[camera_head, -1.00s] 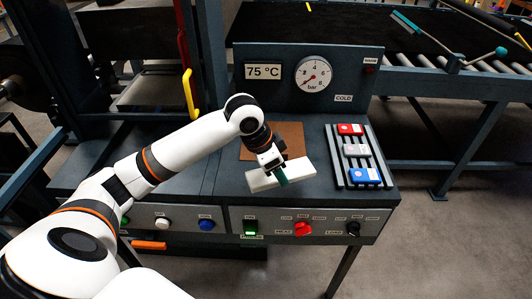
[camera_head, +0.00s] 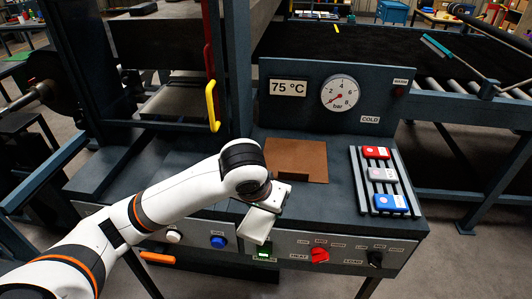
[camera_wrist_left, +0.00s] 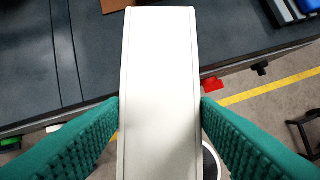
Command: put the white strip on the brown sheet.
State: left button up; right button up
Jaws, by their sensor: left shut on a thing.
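The white strip (camera_wrist_left: 160,80) is held between the green fingers of my left gripper (camera_wrist_left: 160,125) in the left wrist view. In the head view the strip (camera_head: 257,226) hangs at the front edge of the press table, below my left gripper (camera_head: 266,205), and looks tilted downward. The brown sheet (camera_head: 290,162) lies flat on the table behind the gripper, with nothing on it. Its edge also shows at the top of the left wrist view (camera_wrist_left: 116,5). The front left corner of the sheet is partly hidden by my arm. My right gripper is not in view.
A rack (camera_head: 363,183) with red, white and blue blocks stands right of the sheet. Behind it is a panel with a 75 °C display (camera_head: 289,88) and a pressure gauge (camera_head: 340,92). A red knob (camera_head: 320,255) and buttons line the table front. A yellow handle (camera_head: 212,105) hangs at left.

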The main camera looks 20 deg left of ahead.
aim_at(295, 155)
jog(key=i+l+u, duration=0.45)
jog(key=l, duration=0.3)
jog(key=i+l+u, duration=0.25)
jog(key=i+l, duration=0.15)
jog(key=l, duration=0.25)
jog(key=i+l, duration=0.15)
jog(key=l, duration=0.25)
